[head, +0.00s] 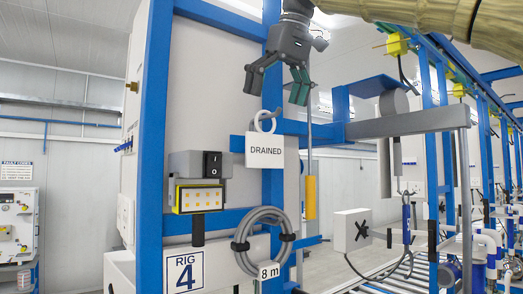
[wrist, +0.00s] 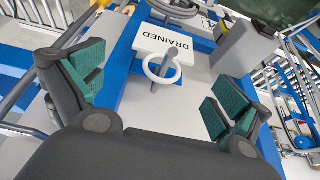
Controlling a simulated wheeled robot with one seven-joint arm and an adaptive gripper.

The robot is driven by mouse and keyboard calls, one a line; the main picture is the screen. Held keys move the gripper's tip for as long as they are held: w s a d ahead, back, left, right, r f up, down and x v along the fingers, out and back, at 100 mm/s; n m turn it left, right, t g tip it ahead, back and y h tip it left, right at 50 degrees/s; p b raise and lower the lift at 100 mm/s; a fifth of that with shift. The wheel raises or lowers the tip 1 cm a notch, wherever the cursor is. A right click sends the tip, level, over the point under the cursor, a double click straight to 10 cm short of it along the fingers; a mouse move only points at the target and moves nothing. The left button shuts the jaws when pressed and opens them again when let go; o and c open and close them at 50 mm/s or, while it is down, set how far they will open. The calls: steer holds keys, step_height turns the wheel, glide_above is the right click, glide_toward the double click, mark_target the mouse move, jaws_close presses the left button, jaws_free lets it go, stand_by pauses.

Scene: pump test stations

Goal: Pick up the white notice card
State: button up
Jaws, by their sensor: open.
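The white notice card (head: 264,151) reads "DRAINED" and has a white ring (head: 265,121) at its top. It hangs at a blue crossbar of the rig frame. In the wrist view the card (wrist: 165,43) lies beyond the fingers, with its ring (wrist: 162,67) around a grey peg, nearer to me. My gripper (head: 275,85) is open and empty, above the card and apart from it, with fingers pointing down. In the wrist view its green-padded fingers (wrist: 157,92) stand wide on both sides of the ring.
Below the card hang a coiled grey hose (head: 262,242) tagged "8 m" and a "RIG 4" sign (head: 184,272). A grey switch box (head: 200,164) with a yellow-framed panel (head: 199,198) is at left. A blue upright (head: 274,200) runs behind the card. A grey beam (head: 408,122) juts out at right.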

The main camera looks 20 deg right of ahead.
mark_target(267, 134)
steer(key=shift+s+f, duration=0.35)
steer(key=shift+s, duration=0.15)
steer(key=shift+s+a+f, duration=0.1)
steer(key=shift+s+f, duration=0.15)
steer(key=shift+f, duration=0.05)
steer(key=w, duration=0.1)
steer(key=w+f, duration=0.2)
steer(key=shift+w+a+f+p, duration=0.2)
steer(key=shift+w+f+p, duration=0.05)
steer(key=shift+w+p, duration=0.15)
steer(key=shift+f, duration=0.15)
steer(key=shift+s+a+f+p, duration=0.25)
steer(key=shift+s+f+p, duration=0.55)
steer(key=shift+p, duration=0.25)
steer(key=shift+w+a+f, duration=0.1)
steer(key=shift+w+f, duration=0.85)
steer(key=shift+f, duration=0.05)
steer(key=shift+w+f+p, duration=0.25)
steer(key=shift+f+p, duration=0.05)
steer(key=shift+s+r, duration=0.15)
steer(key=shift+s, duration=0.4)
steer(key=shift+c, duration=0.2)
steer(key=shift+a, duration=0.1)
steer(key=c, duration=0.3)
steer(key=shift+w, duration=0.2)
steer(key=c, duration=0.5)
